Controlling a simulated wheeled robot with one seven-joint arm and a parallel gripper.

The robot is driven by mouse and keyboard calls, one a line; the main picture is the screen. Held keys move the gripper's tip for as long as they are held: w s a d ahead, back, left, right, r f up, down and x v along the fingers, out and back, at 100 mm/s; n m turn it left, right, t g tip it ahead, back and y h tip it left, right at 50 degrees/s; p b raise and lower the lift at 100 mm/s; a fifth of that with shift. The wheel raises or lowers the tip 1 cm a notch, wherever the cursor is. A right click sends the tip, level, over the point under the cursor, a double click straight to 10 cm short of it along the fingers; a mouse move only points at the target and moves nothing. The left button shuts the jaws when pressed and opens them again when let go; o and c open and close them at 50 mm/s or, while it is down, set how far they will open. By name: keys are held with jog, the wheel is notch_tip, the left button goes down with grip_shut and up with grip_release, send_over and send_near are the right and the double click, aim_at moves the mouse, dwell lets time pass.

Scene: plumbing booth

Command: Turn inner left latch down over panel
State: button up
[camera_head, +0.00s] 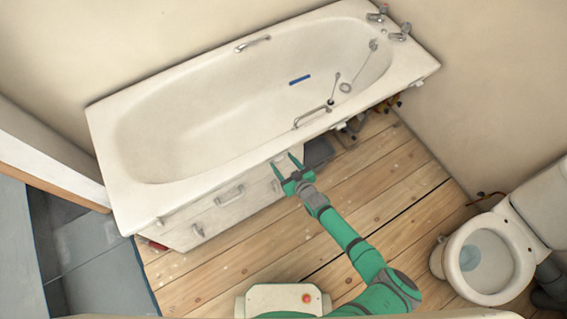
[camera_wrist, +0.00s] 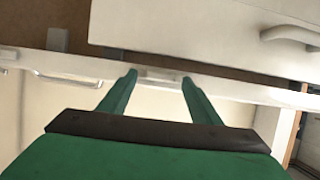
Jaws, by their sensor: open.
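The inner left latch (camera_wrist: 160,75) is a small pale block lying lengthwise along the bath's rim. In the wrist view it sits between my two fingertips, with a gap to each, and it looks untouched. The white panel (camera_head: 213,215) stands under the left part of the bath; it fills the upper right of the wrist view (camera_wrist: 190,25), with a dark gap between it and the rim. My green gripper (camera_head: 289,170) is open and empty at the bath's front edge, near the panel's right end. It also shows in the wrist view (camera_wrist: 158,85).
The white bath (camera_head: 190,105) runs along the wall. Another latch (camera_wrist: 58,38) projects across the rim's edge beyond the panel's end. The panel has a handle (camera_head: 230,195). A grab rail (camera_head: 312,116) is on the bath. A toilet (camera_head: 487,258) stands at right. The plank floor (camera_head: 400,190) is mostly clear.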

jog(key=c, duration=1)
jog(key=shift+c, duration=0.2)
